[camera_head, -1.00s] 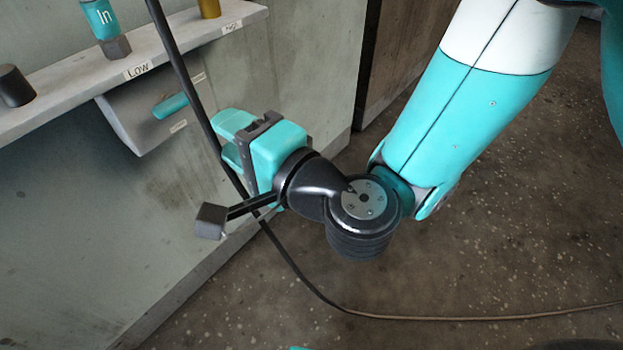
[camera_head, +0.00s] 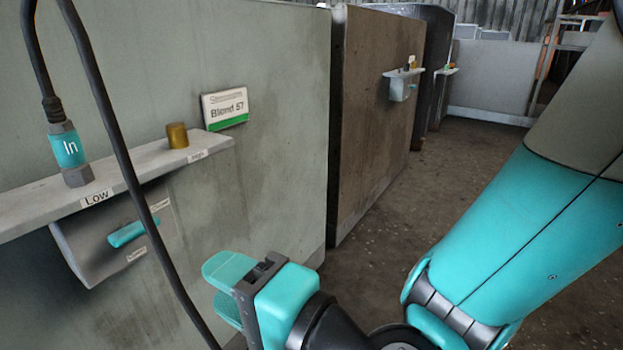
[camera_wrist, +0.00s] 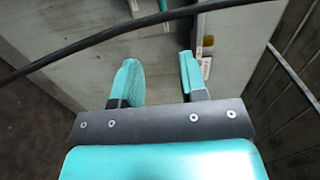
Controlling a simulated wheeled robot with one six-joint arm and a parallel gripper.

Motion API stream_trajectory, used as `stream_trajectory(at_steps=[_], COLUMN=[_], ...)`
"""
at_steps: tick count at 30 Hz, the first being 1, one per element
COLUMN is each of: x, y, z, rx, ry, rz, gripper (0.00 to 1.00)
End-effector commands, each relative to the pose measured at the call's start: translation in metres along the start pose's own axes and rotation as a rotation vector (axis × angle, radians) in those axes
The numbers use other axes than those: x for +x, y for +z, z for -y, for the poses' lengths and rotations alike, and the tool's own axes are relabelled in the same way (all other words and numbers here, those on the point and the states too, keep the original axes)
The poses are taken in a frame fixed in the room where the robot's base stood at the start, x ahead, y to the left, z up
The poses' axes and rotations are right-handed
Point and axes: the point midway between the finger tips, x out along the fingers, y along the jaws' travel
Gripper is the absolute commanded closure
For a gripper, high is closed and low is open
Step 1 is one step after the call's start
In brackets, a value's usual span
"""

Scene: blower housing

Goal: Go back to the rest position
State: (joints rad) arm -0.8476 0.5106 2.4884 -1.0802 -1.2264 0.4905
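My gripper (camera_head: 222,290) is low in the head view, in front of the grey housing. In the wrist view its two teal fingers (camera_wrist: 160,75) stand apart with nothing between them. A teal connector marked "In" (camera_head: 67,150) stands upright on the grey shelf (camera_head: 120,178) at the "Low" label, with a black hose rising from its top. A brass cap (camera_head: 177,135) sits on the shelf near a second label. A teal handle (camera_head: 130,233) is on the box below the shelf.
A black cable (camera_head: 110,130) hangs across the head view, left of my gripper; it also crosses the wrist view (camera_wrist: 110,35). A brown housing (camera_head: 372,110) stands beyond. Dark floor (camera_head: 480,165) is open to the right.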

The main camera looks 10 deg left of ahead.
Motion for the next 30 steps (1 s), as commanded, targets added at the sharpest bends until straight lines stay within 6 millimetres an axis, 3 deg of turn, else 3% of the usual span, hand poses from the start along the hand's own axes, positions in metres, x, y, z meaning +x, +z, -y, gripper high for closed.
stream_trajectory(at_steps=[3,8,15,25,30], x=[-0.008,-0.041,-0.131,-0.263,-0.263], y=[-0.004,-0.020,-0.057,-0.080,-0.079], z=[0.025,0.040,0.040,0.050,0.105], rx=[-0.133,-0.413,-0.727,-0.782,-0.779], ry=[0.042,0.213,0.586,1.023,1.022], rz=[0.086,0.255,0.483,0.715,0.729], gripper=[0.61,0.61,0.61,0.61,0.61])
